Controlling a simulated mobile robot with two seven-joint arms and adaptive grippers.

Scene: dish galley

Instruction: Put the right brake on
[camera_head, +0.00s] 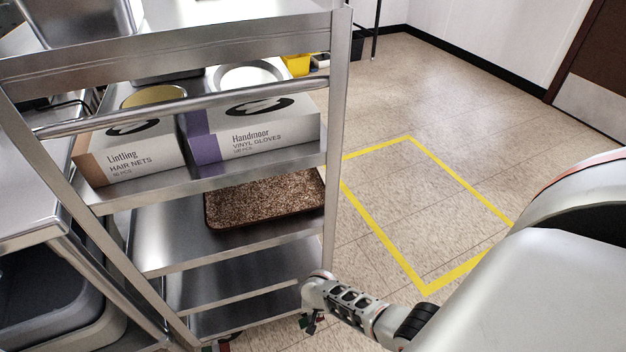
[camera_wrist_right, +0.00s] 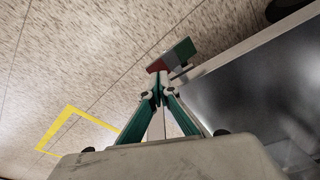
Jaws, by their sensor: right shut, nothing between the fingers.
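A steel cart (camera_head: 338,150) fills the left and middle of the head view. My right gripper (camera_head: 312,325) is low beside the cart's near right corner post. In the right wrist view my right gripper (camera_wrist_right: 157,90) has its teal fingers closed together, with nothing between them. Just beyond the fingertips is a small pedal, the right brake (camera_wrist_right: 181,53), with a red part and a grey-green part, beside the cart's lower edge. I cannot tell whether the fingertips touch it. In the head view this brake is not clearly visible. My left gripper is out of view.
The cart carries a hair-net box (camera_head: 130,160), a vinyl-glove box (camera_head: 260,135) and a brown tray (camera_head: 265,200). A yellow floor outline (camera_head: 470,185) lies to the right on clear floor. A dark wheel (camera_wrist_right: 283,9) shows in the wrist view. Grey bins (camera_head: 50,300) stand at left.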

